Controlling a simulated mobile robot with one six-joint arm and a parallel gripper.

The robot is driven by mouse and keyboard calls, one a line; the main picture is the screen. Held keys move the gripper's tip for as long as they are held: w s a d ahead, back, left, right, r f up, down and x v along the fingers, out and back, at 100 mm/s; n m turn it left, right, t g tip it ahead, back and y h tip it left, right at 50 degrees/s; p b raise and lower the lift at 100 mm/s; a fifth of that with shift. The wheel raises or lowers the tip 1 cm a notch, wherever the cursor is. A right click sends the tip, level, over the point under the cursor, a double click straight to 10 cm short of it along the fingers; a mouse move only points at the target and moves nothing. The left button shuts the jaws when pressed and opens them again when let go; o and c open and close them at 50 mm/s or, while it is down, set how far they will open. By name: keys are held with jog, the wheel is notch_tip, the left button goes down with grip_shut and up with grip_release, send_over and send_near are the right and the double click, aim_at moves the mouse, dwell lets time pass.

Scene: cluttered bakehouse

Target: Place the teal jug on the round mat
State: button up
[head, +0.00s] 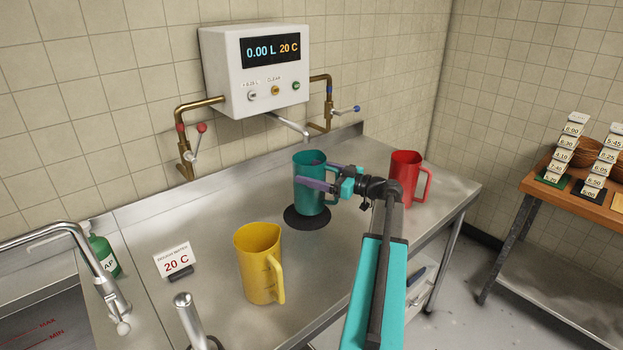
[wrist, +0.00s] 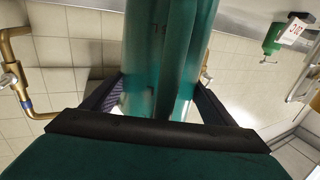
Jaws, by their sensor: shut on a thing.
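The teal jug (head: 309,180) stands upright at the round black mat (head: 306,222), below the wall dispenser. Its base appears over the mat; I cannot tell whether it touches the mat or hangs just above it. My gripper (head: 318,184) is shut on the jug, with its purple fingers around the body from the right. In the wrist view the jug (wrist: 168,60) fills the middle, between the fingers of my gripper (wrist: 160,95). The jug's underside is hidden.
A yellow jug (head: 259,265) stands in front, left of the mat. A red jug (head: 404,178) stands behind my arm on the right. The dispenser (head: 254,72) has a spout (head: 291,126) above. A temperature card (head: 174,260) and green bottle (head: 103,254) are left, near the sink tap.

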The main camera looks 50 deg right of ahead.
dwell(0.3)
jog(key=f+p, duration=0.1)
jog(key=f, duration=0.1)
jog(key=w+f+p, duration=0.1)
jog(key=shift+w+f, duration=0.15)
jog(key=shift+f, duration=0.35)
dwell(0.5)
jog(key=o, duration=1.5)
jog(key=shift+r, duration=0.2)
jog(key=b+v, duration=0.3)
jog(key=v, duration=0.9)
jog(key=shift+d+b, duration=0.1)
jog(key=shift+b, duration=0.25)
